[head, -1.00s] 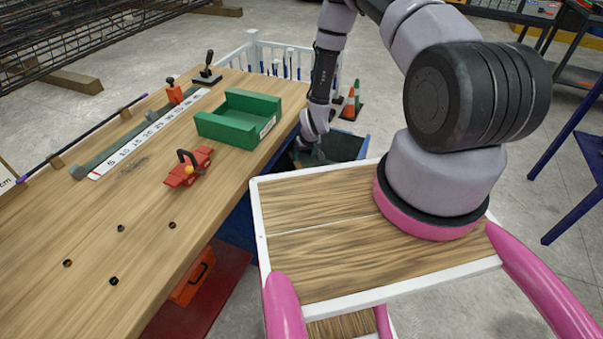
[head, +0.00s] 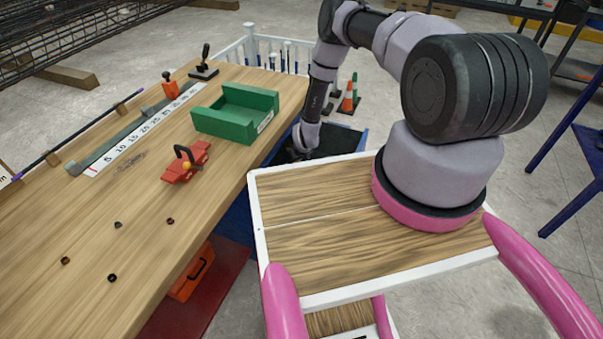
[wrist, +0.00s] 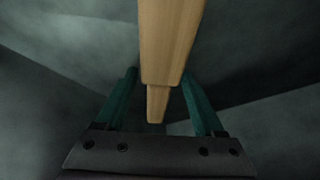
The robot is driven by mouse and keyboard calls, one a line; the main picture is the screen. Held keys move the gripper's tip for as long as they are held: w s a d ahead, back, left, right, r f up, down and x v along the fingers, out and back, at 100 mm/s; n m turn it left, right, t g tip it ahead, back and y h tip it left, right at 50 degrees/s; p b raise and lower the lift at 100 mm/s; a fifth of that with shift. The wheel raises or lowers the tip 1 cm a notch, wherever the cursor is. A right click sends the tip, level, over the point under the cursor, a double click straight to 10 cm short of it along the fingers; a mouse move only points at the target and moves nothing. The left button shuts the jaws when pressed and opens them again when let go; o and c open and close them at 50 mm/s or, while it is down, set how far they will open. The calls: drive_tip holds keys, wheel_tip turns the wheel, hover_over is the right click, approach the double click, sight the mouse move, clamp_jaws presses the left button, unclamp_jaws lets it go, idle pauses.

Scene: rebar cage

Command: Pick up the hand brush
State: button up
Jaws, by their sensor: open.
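A pale wooden handle (wrist: 172,45), which looks like the hand brush's, fills the upper middle of the wrist view and tapers to a narrower end. Its bristles are not visible. My gripper (wrist: 159,76) is open, with one dark green finger on each side of the handle line and gaps to both sides. I cannot tell whether the handle lies in depth between the fingers or nearer the camera. In the head view my gripper (head: 299,154) is down inside the dark blue-edged bin (head: 364,142), and the brush cannot be made out there.
Grey bin walls surround the fingers. The wooden workbench (head: 140,235) stands left of the bin, with a green tray (head: 235,120) and a red clamp (head: 186,165).

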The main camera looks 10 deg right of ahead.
clamp_jaws()
drive_tip(key=shift+r, duration=0.15)
drive_tip(key=shift+r, duration=0.6)
drive_tip(key=s, duration=0.4)
drive_tip(key=s+d, duration=0.1)
drive_tip(key=s, duration=0.3)
drive_tip(key=s+d, duration=0.1)
drive_tip(key=s, duration=0.3)
drive_tip(key=shift+s+f, duration=0.15)
drive_tip(key=shift+s, duration=0.25)
wheel_tip(320, 180, up, 14)
